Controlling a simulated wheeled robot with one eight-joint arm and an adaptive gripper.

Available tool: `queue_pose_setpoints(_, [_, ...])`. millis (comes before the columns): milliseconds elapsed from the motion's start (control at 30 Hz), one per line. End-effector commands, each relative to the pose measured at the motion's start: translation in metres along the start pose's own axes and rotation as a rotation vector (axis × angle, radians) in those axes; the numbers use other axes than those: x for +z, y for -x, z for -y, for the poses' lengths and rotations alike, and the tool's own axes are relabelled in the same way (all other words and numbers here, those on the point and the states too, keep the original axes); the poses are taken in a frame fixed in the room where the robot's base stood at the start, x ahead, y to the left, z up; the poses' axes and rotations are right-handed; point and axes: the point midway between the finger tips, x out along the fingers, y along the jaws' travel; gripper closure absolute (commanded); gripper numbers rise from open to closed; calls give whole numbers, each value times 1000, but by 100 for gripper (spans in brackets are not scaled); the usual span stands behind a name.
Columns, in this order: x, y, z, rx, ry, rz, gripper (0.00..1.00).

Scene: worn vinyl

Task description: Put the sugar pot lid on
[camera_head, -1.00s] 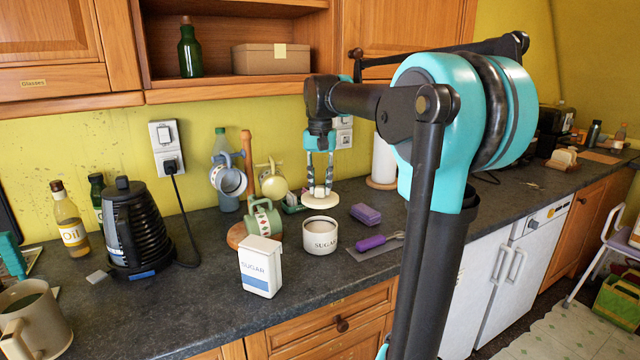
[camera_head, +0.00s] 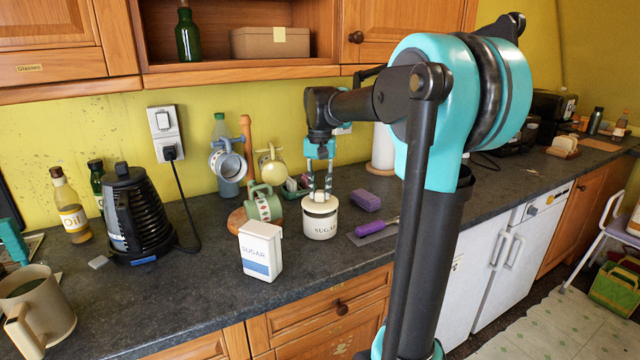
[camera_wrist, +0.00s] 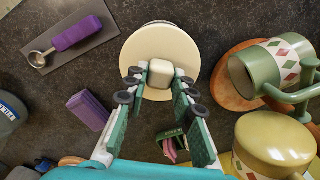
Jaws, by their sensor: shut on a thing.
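The sugar pot (camera_head: 320,226), a cream round pot marked SUGAR, stands upright on the dark worktop. The cream lid (camera_head: 319,203) sits level at the pot's mouth; the head view does not clearly show whether it is fully seated. My gripper (camera_head: 320,193) points straight down over the pot and is shut on the lid's knob. In the wrist view the lid (camera_wrist: 150,50) is a pale disc, with its square knob (camera_wrist: 160,74) between my fingertips (camera_wrist: 161,90). The lid hides most of the pot there; a thin rim shows past its top edge.
A white SUGAR box (camera_head: 261,250) stands in front left of the pot. The mug tree with a green mug (camera_head: 264,205) is close on the left. A purple sponge (camera_head: 366,200) and a purple-handled scoop (camera_head: 378,228) lie to the right. Open worktop lies front left.

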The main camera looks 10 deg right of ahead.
Motion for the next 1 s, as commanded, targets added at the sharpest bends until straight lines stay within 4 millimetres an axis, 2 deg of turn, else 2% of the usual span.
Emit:
queue_pose_setpoints(367, [0,-1,0,0,0,0,100])
queue_pose_setpoints(1000, [0,-15,0,0,0,0,100])
